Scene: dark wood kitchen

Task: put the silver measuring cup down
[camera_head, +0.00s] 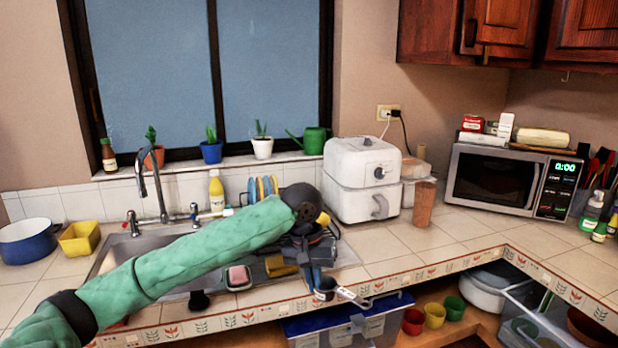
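My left gripper (317,279) points down at the front edge of the counter, right of the sink (175,249). The silver measuring cup (326,291) is at its fingertips, with its light handle (352,296) sticking out to the right past the counter's tiled edge. The fingers appear shut on the cup, though the contact is small and partly hidden by the gripper. I cannot tell whether the cup touches the counter. My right gripper is not in view.
Behind my gripper are a dish rack with plates (262,188) and a white air fryer (362,178). A brown cup (424,204) and a microwave (510,180) stand to the right. The counter (400,250) right of the gripper is clear. A lidded bin (350,326) sits below.

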